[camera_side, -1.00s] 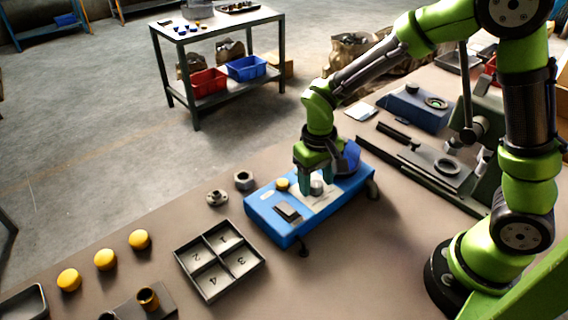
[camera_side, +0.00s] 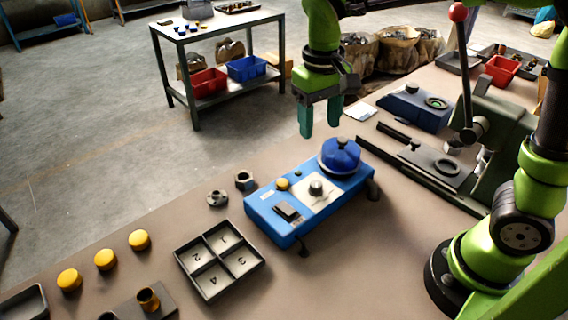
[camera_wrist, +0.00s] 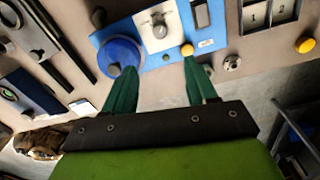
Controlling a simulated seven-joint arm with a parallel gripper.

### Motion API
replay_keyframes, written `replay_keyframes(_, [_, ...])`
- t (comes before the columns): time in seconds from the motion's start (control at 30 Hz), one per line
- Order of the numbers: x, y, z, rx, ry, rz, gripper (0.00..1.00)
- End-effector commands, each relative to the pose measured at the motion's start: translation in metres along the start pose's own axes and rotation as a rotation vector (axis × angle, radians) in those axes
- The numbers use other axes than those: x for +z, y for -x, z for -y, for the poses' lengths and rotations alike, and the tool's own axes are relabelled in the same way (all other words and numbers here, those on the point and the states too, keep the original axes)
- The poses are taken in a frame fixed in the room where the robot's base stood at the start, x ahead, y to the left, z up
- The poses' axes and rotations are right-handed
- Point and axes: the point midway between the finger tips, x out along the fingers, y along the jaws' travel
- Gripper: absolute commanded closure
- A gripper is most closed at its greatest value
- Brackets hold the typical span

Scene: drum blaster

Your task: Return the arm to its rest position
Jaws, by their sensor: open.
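My gripper (camera_side: 322,118) is open and empty, with its green fingers pointing down, in the air above and behind the blue machine (camera_side: 272,222). The machine has a blue lidded drum (camera_side: 340,156) at its right end, a dark knob (camera_side: 316,188) on a pale panel, a yellow button (camera_side: 282,184) and a black switch (camera_side: 288,212). The fingers appear clear of the machine.
A four-part numbered tray (camera_side: 220,260), two metal nuts and several yellow caps (camera_side: 105,260) lie on the bench to the left. A green lever press (camera_side: 490,135) and a blue-grey box (camera_side: 415,108) stand to the right. Air around my gripper is free.

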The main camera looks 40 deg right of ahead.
Motion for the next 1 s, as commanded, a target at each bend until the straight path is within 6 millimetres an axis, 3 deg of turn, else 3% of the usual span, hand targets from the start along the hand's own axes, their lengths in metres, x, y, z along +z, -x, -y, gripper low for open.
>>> replay_keyframes(0.2, [0.0, 0.01, 0.0, 0.0, -0.001, -0.001, 0.43])
replay_keyframes(0.57, [-0.003, 0.004, 0.002, -0.011, 0.016, -0.019, 0.43])
replay_keyframes(0.67, [0.009, -0.003, 0.0, -0.055, 0.031, -0.051, 0.43])
replay_keyframes(1.0, [0.073, 0.011, -0.041, -0.283, -0.072, -0.348, 0.43])
